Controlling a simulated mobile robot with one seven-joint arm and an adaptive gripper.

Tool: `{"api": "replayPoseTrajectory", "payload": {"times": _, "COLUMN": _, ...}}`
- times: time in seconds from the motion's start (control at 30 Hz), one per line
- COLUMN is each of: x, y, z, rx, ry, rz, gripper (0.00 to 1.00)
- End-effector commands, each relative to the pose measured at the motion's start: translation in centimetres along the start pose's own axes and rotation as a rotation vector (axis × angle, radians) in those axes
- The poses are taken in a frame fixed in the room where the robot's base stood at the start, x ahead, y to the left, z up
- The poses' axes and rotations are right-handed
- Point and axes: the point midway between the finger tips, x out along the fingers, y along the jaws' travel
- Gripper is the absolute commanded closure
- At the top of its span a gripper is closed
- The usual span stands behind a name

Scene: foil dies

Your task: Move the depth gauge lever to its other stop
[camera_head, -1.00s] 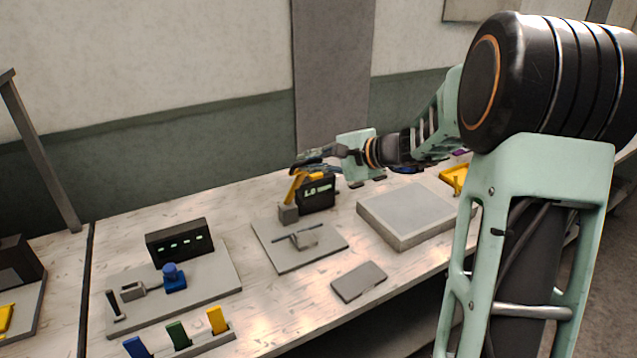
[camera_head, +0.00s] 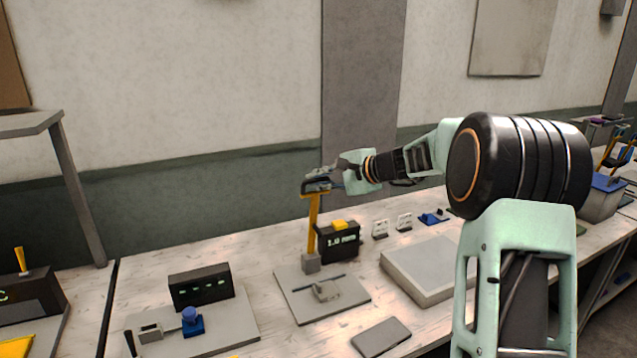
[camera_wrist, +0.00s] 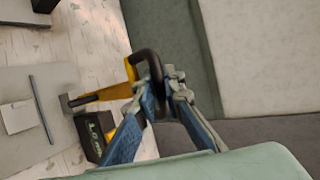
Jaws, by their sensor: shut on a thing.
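The depth gauge lever (camera_head: 313,226) is a yellow bar rising from a grey pivot block (camera_head: 310,263) at the back of a grey plate (camera_head: 298,304). It stands close to upright in the head view. In the wrist view the lever (camera_wrist: 110,93) ends in a black bent handle (camera_wrist: 148,58). My gripper (camera_head: 316,184) is at the lever's top, and in the wrist view its blue-grey fingers (camera_wrist: 160,88) are shut on that handle. A dark display box (camera_head: 338,244) beside the lever appears to read 1.0 mm. The fingers partly hide the handle.
A small grey block and thin rod (camera_head: 326,290) sit on the same plate. A large grey slab (camera_head: 428,268) is to the right and a small dark grey plate (camera_head: 381,337) in front. A station with a blue knob (camera_head: 191,318) is to the left.

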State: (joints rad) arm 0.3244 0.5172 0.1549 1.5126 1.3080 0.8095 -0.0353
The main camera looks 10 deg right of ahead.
Motion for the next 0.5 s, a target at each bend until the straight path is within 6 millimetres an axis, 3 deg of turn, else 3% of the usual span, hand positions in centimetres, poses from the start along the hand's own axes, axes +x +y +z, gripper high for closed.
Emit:
{"api": "replayPoseTrajectory", "payload": {"times": 0.23, "x": -0.01, "y": -0.44, "z": 0.06, "rx": -0.002, "ry": 0.001, "rz": -0.007, "gripper": 1.00}}
{"api": "replayPoseTrajectory", "payload": {"times": 0.27, "x": -0.01, "y": -0.45, "z": 0.06, "rx": -0.002, "ry": 0.001, "rz": -0.007, "gripper": 0.89}}
{"api": "replayPoseTrajectory", "payload": {"times": 0.4, "x": -0.01, "y": -0.38, "z": 0.06, "rx": -0.002, "ry": 0.001, "rz": -0.006, "gripper": 0.74}}
{"api": "replayPoseTrajectory", "payload": {"times": 0.5, "x": 0.00, "y": -0.29, "z": 0.05, "rx": -0.001, "ry": 0.001, "rz": -0.005, "gripper": 0.73}}
